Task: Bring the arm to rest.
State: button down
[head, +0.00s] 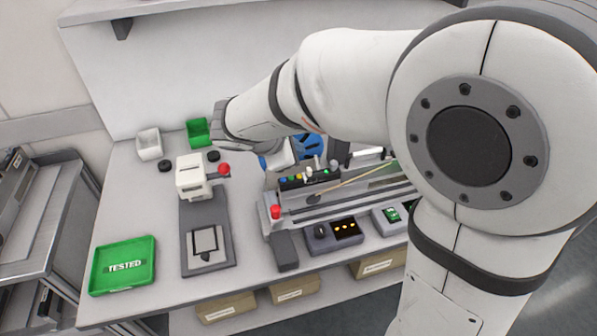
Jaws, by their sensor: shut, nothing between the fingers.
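My arm (345,85) reaches from the right across the upper middle of the head view, above the workbench (150,225). Its wrist (235,122) is over the back of the bench, near a green bin. The far end of the arm bends down behind the wrist, towards blue bins and a long machine. I cannot make out my gripper's fingers there; they are hidden or too small to tell. No held object shows.
A green tray marked TESTED (124,265) lies at the bench's front left. A white-headed test stand (207,240) is beside it. A green bin (198,131), a white bin (149,145) and blue bins (309,147) stand behind. The long machine (340,203) fills the middle. A trolley (35,215) stands left.

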dwell(0.6)
jog(key=s+d+m+g+y, duration=0.4)
jog(key=s+d+m+y, duration=0.1)
jog(key=s+d+m, duration=1)
jog(key=s+m, duration=0.3)
jog(key=m, duration=0.1)
jog(key=shift+s+f+y, duration=0.2)
jog(key=shift+f+y, duration=0.1)
jog(key=shift+f, duration=0.1)
